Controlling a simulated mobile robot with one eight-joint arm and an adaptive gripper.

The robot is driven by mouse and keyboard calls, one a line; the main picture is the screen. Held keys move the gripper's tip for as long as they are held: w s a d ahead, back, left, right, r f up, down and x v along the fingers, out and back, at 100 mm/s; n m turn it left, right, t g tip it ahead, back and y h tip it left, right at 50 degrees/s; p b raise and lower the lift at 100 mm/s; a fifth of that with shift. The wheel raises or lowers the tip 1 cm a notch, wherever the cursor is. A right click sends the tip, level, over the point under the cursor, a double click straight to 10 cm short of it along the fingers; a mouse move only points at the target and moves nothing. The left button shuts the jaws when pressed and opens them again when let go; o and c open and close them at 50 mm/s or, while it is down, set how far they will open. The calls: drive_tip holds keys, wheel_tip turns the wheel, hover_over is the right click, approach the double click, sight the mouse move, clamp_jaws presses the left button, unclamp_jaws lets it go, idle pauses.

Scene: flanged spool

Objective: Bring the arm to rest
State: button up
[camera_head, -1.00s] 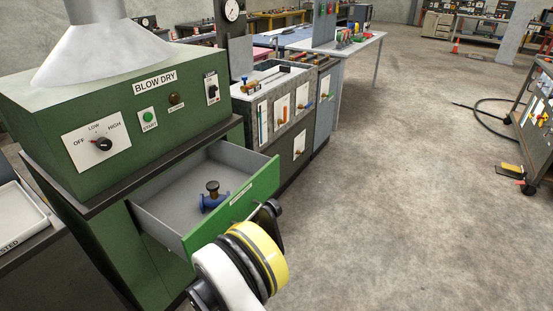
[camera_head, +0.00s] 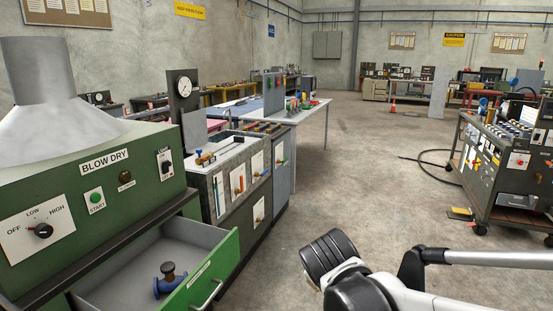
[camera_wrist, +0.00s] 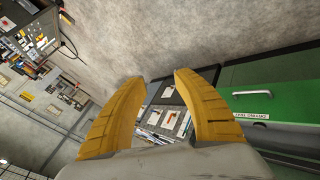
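My gripper (camera_wrist: 160,77) shows in the wrist view with its two yellow fingers spread apart and nothing between them. It hangs in open space, with the green drawer front (camera_wrist: 270,97) off to its right. In the head view my arm is at the lower right, and the gripper's fingers cannot be made out. A blue flanged spool (camera_head: 163,286) with a dark round knob-like top sits inside the open drawer (camera_head: 222,270) of the green blow-dry cabinet. My arm is apart from the drawer and the spool.
The green blow-dry unit (camera_head: 95,200) stands at the left. Grey control cabinets (camera_head: 235,180) and a pale table (camera_head: 310,108) lie beyond it. A tool cart (camera_head: 500,175) stands at the right, near a black hose (camera_head: 425,160). The concrete floor between is clear.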

drive_tip(key=s+d+m+y, duration=0.1)
drive_tip(key=s+d+m, duration=0.2)
drive_tip(key=s, duration=0.6)
drive_tip(key=s+d+m+g+y, duration=0.1)
drive_tip(key=s+d+m, duration=0.3)
drive_tip(key=s, duration=0.4)
drive_tip(key=shift+s+m, duration=0.4)
